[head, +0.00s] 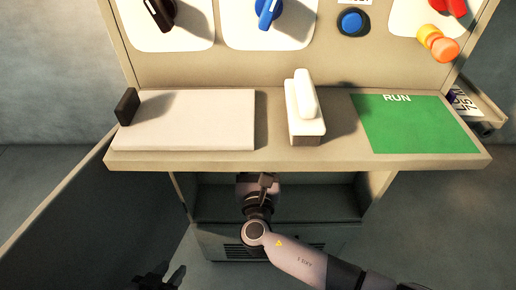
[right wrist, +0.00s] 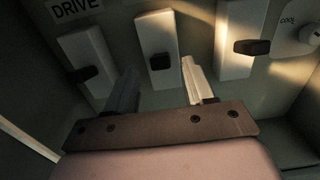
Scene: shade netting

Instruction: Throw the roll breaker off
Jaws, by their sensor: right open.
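Three white breakers with black toggles are on a panel in the right wrist view: a left one (right wrist: 86,66), a middle one (right wrist: 158,50) and a right one (right wrist: 241,38). A DRIVE label (right wrist: 75,8) is at the upper left; no label reading ROLL is in view, so I cannot tell which is the roll breaker. My right gripper (right wrist: 158,72) is open, its fingers on either side of the middle breaker's lower part and toggle; contact is unclear. In the head view its fingers are hidden under the shelf. My left gripper (head: 160,277) is open and empty at the bottom left.
A COOL knob (right wrist: 310,33) is beside the right breaker. A dark panel (head: 85,205) stands at the left.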

